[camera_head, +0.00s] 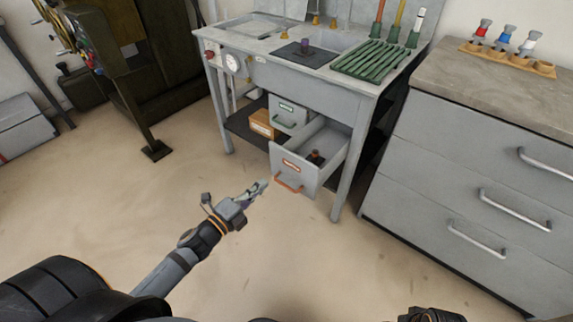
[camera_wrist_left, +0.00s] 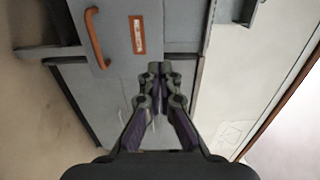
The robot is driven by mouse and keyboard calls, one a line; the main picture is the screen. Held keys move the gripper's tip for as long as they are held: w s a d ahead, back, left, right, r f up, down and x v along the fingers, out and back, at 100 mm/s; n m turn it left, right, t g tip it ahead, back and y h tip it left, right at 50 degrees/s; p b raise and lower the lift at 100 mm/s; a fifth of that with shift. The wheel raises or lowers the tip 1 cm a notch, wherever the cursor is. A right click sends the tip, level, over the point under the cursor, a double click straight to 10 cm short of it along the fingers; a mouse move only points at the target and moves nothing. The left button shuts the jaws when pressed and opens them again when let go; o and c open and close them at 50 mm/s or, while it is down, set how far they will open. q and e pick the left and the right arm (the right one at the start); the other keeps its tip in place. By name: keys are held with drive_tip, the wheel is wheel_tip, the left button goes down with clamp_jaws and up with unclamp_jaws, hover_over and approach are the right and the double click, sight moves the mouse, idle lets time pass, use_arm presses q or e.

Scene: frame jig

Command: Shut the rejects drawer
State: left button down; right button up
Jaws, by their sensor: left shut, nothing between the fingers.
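The rejects drawer (camera_head: 298,172) is a grey drawer with an orange label and an orange handle (camera_head: 288,186), low under the workbench. It stands pulled out, and a dark item lies inside it. In the left wrist view the drawer front (camera_wrist_left: 121,22) is at the top, with the orange handle (camera_wrist_left: 96,38) upright at left. My left gripper (camera_head: 263,186) is shut and empty, just left of the drawer front; I cannot tell if it touches. Its fingers also show in the wrist view (camera_wrist_left: 159,68). My right gripper is not clearly seen; only a dark part of my arm shows at the bottom edge.
A second grey drawer (camera_head: 288,115) with a green handle sits behind, beside a cardboard box (camera_head: 263,124) on the lower shelf. The workbench leg (camera_head: 345,185) stands right of the open drawer. A grey cabinet (camera_head: 470,170) fills the right. The floor in front is clear.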

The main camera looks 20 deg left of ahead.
use_arm(q)
drive_tip(key=p, duration=0.3)
approach(292, 157)
drive_tip(key=x, duration=0.6)
drive_tip(key=shift+w+d, duration=0.2)
drive_tip(key=shift+w, duration=0.25)
use_arm(e)
wheel_tip(292, 157, down, 10)
drive_tip(key=d, duration=0.2)
drive_tip(key=shift+h, duration=0.3)
drive_tip(key=shift+w+d, duration=0.1)
